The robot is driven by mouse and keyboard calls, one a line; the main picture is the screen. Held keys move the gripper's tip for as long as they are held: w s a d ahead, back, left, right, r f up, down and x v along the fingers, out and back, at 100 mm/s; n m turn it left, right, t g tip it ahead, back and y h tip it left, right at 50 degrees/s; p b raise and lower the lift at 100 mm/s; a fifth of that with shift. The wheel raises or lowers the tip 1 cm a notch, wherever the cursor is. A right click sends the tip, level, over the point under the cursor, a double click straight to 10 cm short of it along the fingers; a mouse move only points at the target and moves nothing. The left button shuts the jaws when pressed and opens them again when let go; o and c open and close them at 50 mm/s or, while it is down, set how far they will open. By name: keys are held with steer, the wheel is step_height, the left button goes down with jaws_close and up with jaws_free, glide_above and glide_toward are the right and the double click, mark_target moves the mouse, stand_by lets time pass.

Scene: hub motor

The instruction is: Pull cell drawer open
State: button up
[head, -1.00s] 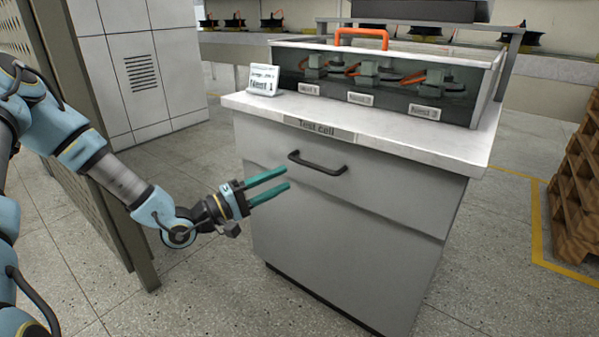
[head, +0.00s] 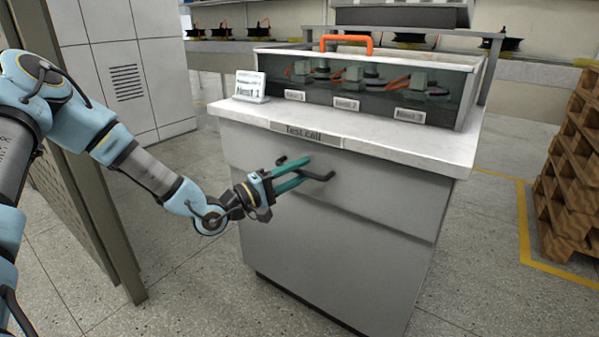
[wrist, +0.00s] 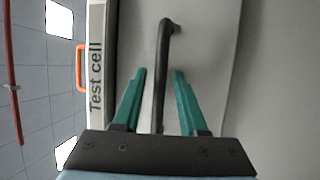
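The cell drawer (head: 390,197) is the top front panel of the grey cabinet, under the label "Test cell" (head: 306,133). It looks flush with the cabinet front. Its dark bar handle (head: 318,177) runs across the panel. My gripper (head: 306,170) is at the handle, with its two teal fingers partly covering it. In the wrist view the handle (wrist: 163,70) lies between the open fingers (wrist: 160,72), with a gap on both sides. One end of the handle reaches past the fingertips; the other runs down behind the gripper body.
On the cabinet's white top (head: 400,143) stand a clear-fronted box (head: 390,95) with an orange handle and a small sign (head: 251,86). A perforated panel (head: 90,200) stands at the left, close to my arm. Wooden pallets (head: 575,170) are at the right. Floor before the cabinet is clear.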

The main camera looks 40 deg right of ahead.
jaws_close()
stand_by(1.2)
